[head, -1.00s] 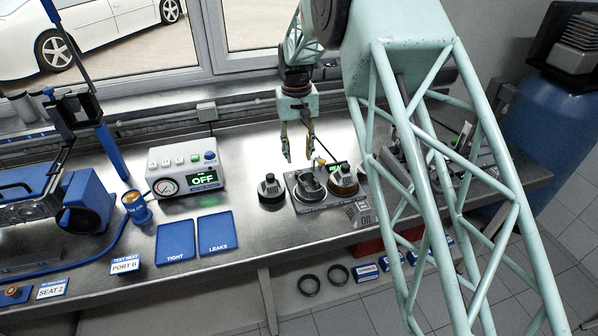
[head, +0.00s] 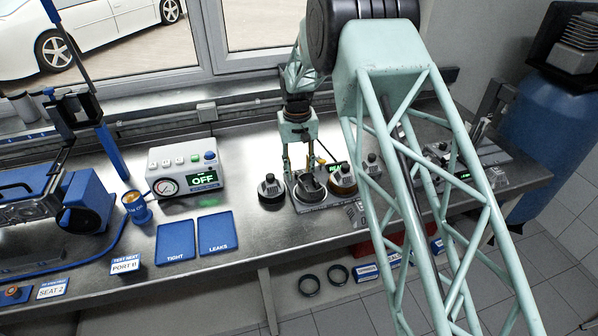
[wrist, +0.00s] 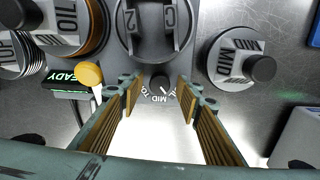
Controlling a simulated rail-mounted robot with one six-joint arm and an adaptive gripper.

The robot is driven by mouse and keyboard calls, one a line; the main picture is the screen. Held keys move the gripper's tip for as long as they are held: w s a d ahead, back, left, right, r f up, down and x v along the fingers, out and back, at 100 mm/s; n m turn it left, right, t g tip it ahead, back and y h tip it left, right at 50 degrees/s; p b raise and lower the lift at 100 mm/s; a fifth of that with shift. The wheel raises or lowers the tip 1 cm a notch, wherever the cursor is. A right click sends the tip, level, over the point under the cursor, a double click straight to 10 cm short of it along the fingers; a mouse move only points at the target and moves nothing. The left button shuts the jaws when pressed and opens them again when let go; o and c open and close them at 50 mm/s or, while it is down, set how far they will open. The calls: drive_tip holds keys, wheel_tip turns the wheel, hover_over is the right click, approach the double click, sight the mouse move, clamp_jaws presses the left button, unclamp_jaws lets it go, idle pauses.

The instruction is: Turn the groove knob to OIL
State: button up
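The groove knob (wrist: 160,82) is a small dark round knob on the grey ring device (head: 325,201). In the wrist view, white lettering curves below it; MID and part of TOP are readable. The remaining label and pointer setting are too small to tell. My gripper (wrist: 158,110) is open and empty, with its ribbed brown pads apart on either side of the knob, not visibly touching it. In the head view, my gripper (head: 299,168) points down behind the device, and the knob cannot be made out there.
The gauge box (head: 183,168) reads OFF.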

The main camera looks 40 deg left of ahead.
drive_tip(key=shift+c, duration=0.5)
drive_tip(key=c, duration=0.7)
drive_tip(key=shift+c, duration=0.2)
drive_tip(key=shift+n, duration=0.3)
drive_tip(key=shift+n+b, duration=0.3)
drive_tip(key=shift+n, duration=0.9)
drive_tip(key=o, duration=0.8)
drive_tip(key=shift+o, duration=0.2)
